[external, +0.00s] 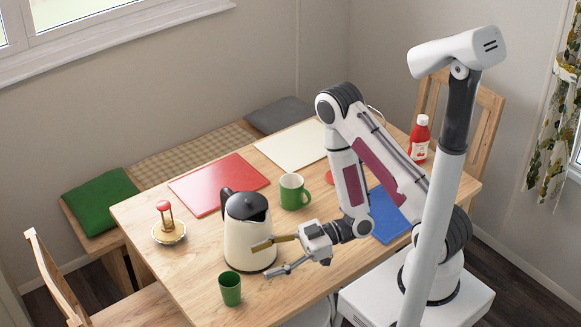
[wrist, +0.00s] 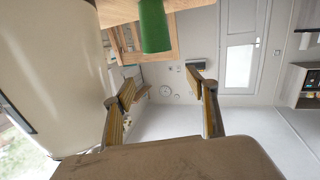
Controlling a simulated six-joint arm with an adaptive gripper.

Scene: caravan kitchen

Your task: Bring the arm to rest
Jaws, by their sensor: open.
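My gripper (external: 266,257) is open and empty, low over the front part of the wooden table, just right of the cream kettle (external: 247,236). One finger overlaps the kettle's side in the external view; I cannot tell whether it touches. In the wrist view both fingers of my gripper (wrist: 165,105) are spread apart with nothing between them. The kettle (wrist: 50,70) fills the left of that view, very close. A green cup (external: 230,288) stands in front of the kettle, and it also shows in the wrist view (wrist: 153,25), beyond the fingers.

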